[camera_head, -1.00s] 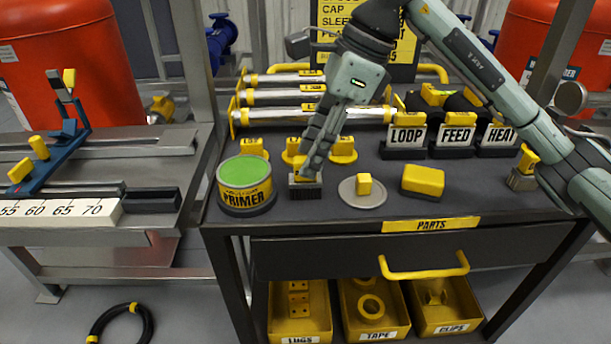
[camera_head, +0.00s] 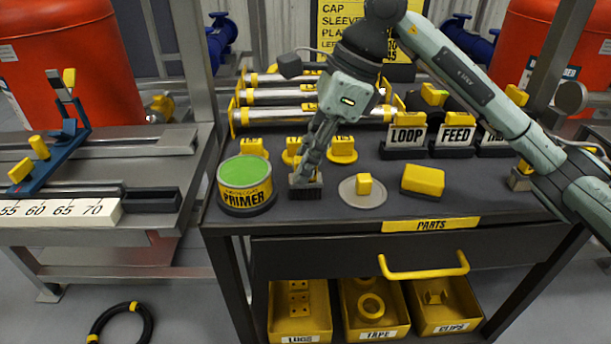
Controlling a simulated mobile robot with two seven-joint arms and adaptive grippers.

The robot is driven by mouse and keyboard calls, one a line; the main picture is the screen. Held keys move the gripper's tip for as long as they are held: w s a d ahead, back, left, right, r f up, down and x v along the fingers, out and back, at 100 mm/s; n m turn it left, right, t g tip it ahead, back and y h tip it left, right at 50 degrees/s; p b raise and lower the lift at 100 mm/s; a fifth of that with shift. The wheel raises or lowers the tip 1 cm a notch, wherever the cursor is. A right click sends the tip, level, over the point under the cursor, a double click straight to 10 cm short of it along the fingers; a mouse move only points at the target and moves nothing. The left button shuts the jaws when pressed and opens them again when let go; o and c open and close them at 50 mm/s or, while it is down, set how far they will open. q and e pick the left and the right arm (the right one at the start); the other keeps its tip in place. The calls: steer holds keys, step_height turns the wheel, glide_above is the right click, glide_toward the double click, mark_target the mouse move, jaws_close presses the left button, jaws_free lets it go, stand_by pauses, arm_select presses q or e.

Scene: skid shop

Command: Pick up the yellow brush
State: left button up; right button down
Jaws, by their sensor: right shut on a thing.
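The yellow brush (camera_head: 306,193) stands on the dark top of the parts cart, between the primer can and a round grey disc. Its dark bristle block shows; its yellow handle is mostly hidden by my fingers. My right gripper (camera_head: 302,178) points down from above and is shut on the brush. The bristles appear to be at the cart top; I cannot tell whether they touch it. My left gripper is not in view.
The green-topped primer can (camera_head: 245,185) stands close left of the brush. The grey disc with a yellow knob (camera_head: 364,186) and a yellow block (camera_head: 422,181) are to the right. Yellow-based pieces (camera_head: 342,150) and label stands (camera_head: 407,137) stand behind.

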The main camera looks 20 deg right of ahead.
steer(key=r, duration=0.4)
steer(key=shift+a+r, duration=0.2)
steer(key=shift+r, duration=0.1)
steer(key=s+a+r, duration=0.5)
steer(key=a+r, duration=0.1)
steer(key=a, duration=0.3)
steer(key=shift+s+a+r+b, duration=0.2)
steer(key=shift+s+a+b, duration=0.2)
steer(key=c, duration=1.9)
jaws_free()
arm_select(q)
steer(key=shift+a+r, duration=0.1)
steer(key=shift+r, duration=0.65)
arm_select(e)
jaws_close()
